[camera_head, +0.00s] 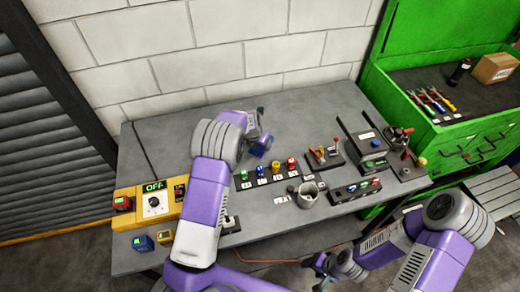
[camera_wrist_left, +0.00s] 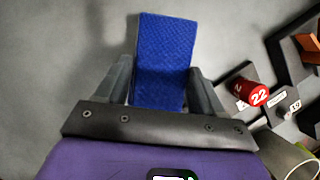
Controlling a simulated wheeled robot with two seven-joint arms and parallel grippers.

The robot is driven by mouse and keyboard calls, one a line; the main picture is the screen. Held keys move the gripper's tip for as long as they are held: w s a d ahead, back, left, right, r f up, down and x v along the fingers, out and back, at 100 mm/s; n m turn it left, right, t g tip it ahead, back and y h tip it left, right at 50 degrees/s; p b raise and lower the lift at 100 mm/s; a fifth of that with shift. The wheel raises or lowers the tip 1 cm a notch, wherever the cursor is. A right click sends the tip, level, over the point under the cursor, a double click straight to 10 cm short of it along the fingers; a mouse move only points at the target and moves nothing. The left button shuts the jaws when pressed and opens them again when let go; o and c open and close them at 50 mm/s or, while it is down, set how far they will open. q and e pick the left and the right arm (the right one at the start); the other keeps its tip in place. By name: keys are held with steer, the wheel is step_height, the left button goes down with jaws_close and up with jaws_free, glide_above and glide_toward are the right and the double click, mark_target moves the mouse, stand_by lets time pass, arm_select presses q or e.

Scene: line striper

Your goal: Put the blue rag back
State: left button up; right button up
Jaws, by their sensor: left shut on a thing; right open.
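The blue rag (camera_wrist_left: 165,50) is a flat, textured rectangle between the fingers of my left gripper (camera_wrist_left: 158,82) in the left wrist view. In the head view the rag (camera_head: 262,146) shows as a small blue patch at the end of my left arm, over the back middle of the grey workbench (camera_head: 190,112). My left gripper (camera_head: 254,132) is shut on it. Whether the rag touches the bench is hard to tell. My right gripper (camera_head: 334,268) is open and empty, low in front of the bench's front edge.
A row of coloured knobs (camera_head: 275,170) stands right of the left arm, with a grey cup (camera_head: 307,195) in front. A yellow control box (camera_head: 152,202) reading OFF is at left. A green tool cabinet (camera_head: 392,95) stands at right.

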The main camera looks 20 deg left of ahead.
mark_target(259, 147)
arm_select(q)
steer(key=shift+f, duration=2)
steer(key=o, duration=1)
steer(key=shift+f, duration=0.15)
steer(key=shift+r, duration=0.25)
steer(key=v, duration=1.2)
steer(key=shift+p, duration=0.3)
